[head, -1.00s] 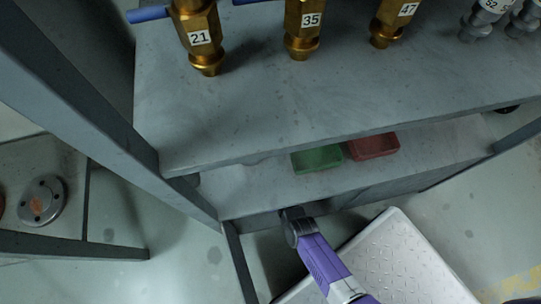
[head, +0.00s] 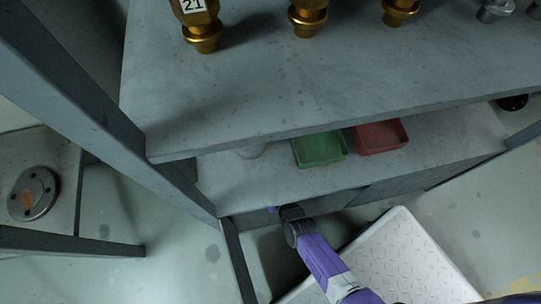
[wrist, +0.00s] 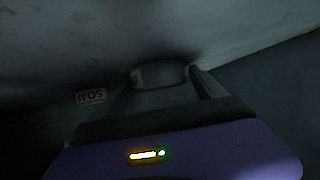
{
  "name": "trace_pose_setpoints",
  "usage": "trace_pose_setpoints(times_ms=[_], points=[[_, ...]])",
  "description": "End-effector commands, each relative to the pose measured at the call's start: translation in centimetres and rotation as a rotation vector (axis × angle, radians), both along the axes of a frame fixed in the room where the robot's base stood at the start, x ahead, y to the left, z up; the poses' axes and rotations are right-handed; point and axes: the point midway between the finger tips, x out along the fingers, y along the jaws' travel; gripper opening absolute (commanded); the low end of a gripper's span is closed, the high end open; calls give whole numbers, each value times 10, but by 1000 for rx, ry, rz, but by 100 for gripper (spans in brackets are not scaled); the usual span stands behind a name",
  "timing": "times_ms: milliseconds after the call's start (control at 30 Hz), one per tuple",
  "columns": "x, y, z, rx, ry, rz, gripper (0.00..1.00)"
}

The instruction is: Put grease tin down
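In the wrist view, a round, dark-looking tin (wrist: 160,75) with a pale label patch on its left side sits between the two fingers of my gripper (wrist: 162,88). A finger lies against each side of it, so the gripper looks shut on it. The picture is dim, and I cannot read the label or see whether the tin's base touches anything. In the head view, my gripper (head: 280,210) reaches in below the front edge of the lower shelf (head: 230,195); its fingers and the tin are hidden there.
A green tray (head: 320,150) and a red tray (head: 380,137) stand on the lower shelf. A soap label (wrist: 91,95) shows left of my fingers. A white step (head: 400,260) stands below right.

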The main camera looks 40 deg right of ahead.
Motion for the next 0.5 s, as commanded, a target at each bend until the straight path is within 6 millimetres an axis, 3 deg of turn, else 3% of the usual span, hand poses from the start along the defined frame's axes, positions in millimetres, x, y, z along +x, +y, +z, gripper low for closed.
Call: trace_pose_setpoints(times_ms=[400,500], points=[[-1,0,3,0,0,0,86],[-11,4,11,2,2,3,86]])
